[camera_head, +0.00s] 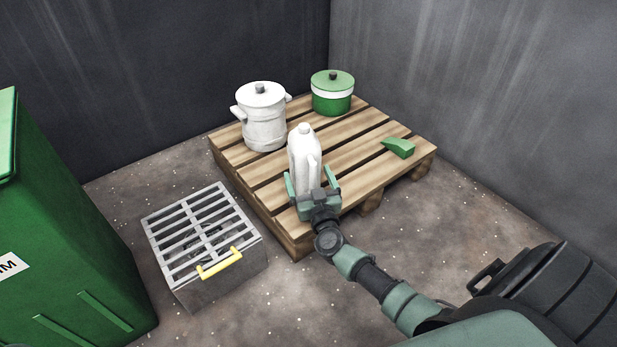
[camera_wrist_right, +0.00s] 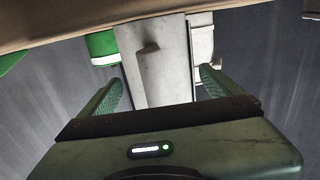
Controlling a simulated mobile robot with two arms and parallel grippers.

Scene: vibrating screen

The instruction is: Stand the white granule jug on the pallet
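The white granule jug (camera_head: 304,160) is upright over the near part of the wooden pallet (camera_head: 357,160); its foot is hidden behind my right gripper, so contact with the boards does not show. My right gripper (camera_head: 313,181) has one finger on each side of the jug, with slim gaps beside it; it looks open. In the right wrist view, the jug (camera_wrist_right: 168,78) lies between the spread fingers of the right gripper (camera_wrist_right: 160,82), and the pallet (camera_wrist_right: 75,22) runs along the top. My left gripper is not in view.
On the pallet are a white lidded pot (camera_head: 264,120), a green lidded pot (camera_head: 332,97) and a green wedge (camera_head: 401,148). A grated metal box (camera_head: 222,284) with a yellow handle stands on the floor left of the pallet. A green bin (camera_head: 65,240) is at far left. Walls close the back and right.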

